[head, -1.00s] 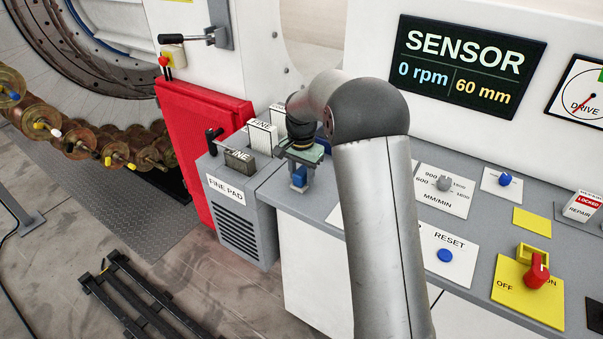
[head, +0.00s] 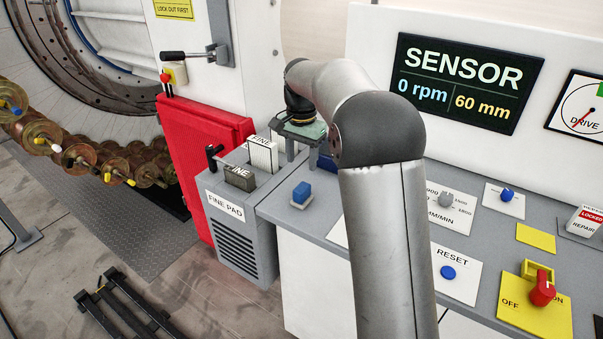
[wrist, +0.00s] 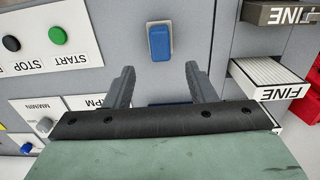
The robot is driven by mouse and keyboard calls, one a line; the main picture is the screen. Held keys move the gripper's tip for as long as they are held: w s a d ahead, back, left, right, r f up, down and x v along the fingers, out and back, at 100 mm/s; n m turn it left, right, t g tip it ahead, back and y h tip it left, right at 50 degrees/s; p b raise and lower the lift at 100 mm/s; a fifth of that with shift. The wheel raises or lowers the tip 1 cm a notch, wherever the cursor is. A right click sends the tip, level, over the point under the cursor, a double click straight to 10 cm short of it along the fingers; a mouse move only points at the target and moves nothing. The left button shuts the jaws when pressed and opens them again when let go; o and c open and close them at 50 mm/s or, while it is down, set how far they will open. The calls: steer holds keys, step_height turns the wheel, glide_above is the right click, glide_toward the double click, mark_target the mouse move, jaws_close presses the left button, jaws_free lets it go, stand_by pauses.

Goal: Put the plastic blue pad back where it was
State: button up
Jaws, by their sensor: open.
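A blue block (head: 301,192) with a pale base lies on the grey console top, just right of the fine pad box. I take it for the blue pad; it also shows in the wrist view (wrist: 160,43), top centre, beyond the fingertips. My gripper (wrist: 159,70) is open and empty, with its fingers apart and not touching the block. In the head view my gripper hangs behind the block, nearer the back wall, and my arm hides part of it. A dark blue item (head: 327,162) shows partly beside my gripper; I cannot tell what it is.
The grey FINE PAD box (head: 232,215) holds a white FINE block (head: 262,155) and a dark FINE block (head: 239,178). A black lever (head: 213,157) stands at its left edge. A red panel (head: 205,140) is behind it. Switches and buttons cover the console's right side.

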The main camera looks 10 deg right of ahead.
steer(key=s+r+n, duration=0.1)
steer(key=s+n, duration=0.4)
steer(key=s, duration=1.4)
steer(key=s+f+n, duration=0.2)
steer(key=s+f, duration=0.1)
steer(key=s, duration=0.5)
steer(key=s+f+n, duration=0.2)
steer(key=s+f, duration=0.1)
steer(key=s, duration=0.6)
steer(key=shift+f+t, duration=0.3)
steer(key=shift+t, duration=0.1)
